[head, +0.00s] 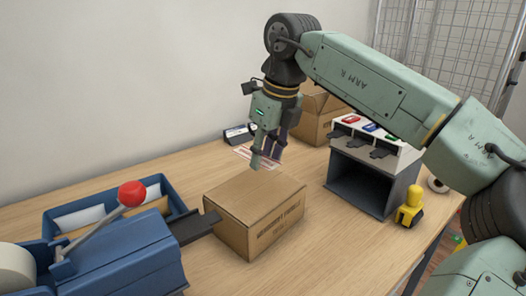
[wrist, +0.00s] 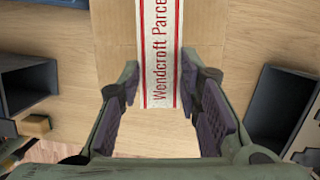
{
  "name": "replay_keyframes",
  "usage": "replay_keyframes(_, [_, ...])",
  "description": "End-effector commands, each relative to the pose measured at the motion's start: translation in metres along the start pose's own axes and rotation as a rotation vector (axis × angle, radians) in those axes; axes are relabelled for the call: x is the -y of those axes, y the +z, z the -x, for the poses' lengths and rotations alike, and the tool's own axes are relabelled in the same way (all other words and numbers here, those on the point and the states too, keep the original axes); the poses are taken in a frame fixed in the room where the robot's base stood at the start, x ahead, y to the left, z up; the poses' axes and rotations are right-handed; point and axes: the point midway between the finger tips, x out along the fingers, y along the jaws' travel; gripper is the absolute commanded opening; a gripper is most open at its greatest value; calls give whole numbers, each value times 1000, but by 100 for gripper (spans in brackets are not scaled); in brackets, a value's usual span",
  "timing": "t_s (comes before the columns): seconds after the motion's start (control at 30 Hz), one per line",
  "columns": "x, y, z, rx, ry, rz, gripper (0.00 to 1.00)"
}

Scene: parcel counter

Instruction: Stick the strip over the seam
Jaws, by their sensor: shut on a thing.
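A white strip with red edge lines and the print "Wendcroft Parce" (wrist: 161,50) runs between my gripper's fingers in the wrist view. My gripper (head: 266,160) is shut on it, above the brown cardboard box (head: 232,192) in the head view. A box (wrist: 115,30) also shows behind the strip in the wrist view, on both sides of it. The strip appears above the cardboard; the wrist view does not show whether they touch. The strip covers the middle of that cardboard, so the seam is hidden there. In the head view the seam is too faint to make out.
A blue machine with a red-knobbed lever (head: 131,194) stands left of the box, its dark plate close to the box. A dispenser unit with coloured labels (head: 375,150) and a yellow-and-black object (head: 409,207) stand at the right. Another carton (head: 318,112) is behind.

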Motion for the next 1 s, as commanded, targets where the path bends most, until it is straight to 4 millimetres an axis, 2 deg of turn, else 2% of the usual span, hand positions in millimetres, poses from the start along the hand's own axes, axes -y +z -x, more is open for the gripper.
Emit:
replay_keyframes(0.03, [0,-3,-12,0,0,0,22])
replay_keyframes(0.43, [0,-14,-55,0,1,1,22])
replay_keyframes(0.6, [0,-16,-62,0,1,1,22])
replay_keyframes(0.87, [0,-16,-62,0,1,1,22])
replay_keyframes(0.9, [0,-16,-62,0,1,1,33])
replay_keyframes(1.0, [0,-16,-62,0,1,1,39])
